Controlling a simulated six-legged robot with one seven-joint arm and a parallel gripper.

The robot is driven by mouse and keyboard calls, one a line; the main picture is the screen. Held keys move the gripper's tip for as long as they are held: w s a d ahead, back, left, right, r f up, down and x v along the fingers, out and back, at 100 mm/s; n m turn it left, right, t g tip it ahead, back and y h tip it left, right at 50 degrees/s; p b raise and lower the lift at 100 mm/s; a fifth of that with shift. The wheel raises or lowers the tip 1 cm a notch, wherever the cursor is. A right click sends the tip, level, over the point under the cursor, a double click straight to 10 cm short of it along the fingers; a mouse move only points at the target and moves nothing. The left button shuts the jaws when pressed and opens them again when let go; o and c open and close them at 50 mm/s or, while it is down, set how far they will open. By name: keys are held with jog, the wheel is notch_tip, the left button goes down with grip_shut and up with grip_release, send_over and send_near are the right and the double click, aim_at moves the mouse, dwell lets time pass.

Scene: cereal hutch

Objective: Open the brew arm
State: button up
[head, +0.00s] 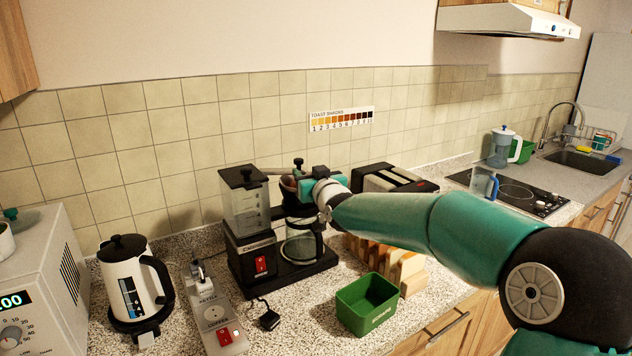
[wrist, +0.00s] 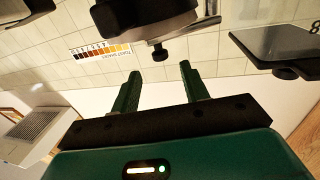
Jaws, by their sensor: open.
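The coffee maker (head: 262,262) stands on the counter with a clear water tank (head: 244,204), a glass carafe (head: 300,246) and a red switch. Its brew arm (head: 289,184), a dark holder above the carafe, carries a small black knob (head: 298,162). My gripper (head: 314,186) is beside the brew arm's right side, and partly hides it. In the wrist view, which looks upside down, my open green fingers (wrist: 160,74) point at the dark brew arm (wrist: 145,20). The knob (wrist: 160,53) lies between the fingertip lines. Contact cannot be told.
The tank lid (wrist: 280,45) is near the fingers at right in the wrist view. A kettle (head: 130,285) and switched socket strip (head: 214,312) stand left.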

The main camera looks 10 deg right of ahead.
jog(key=s, duration=0.5)
jog(key=shift+d, duration=0.35)
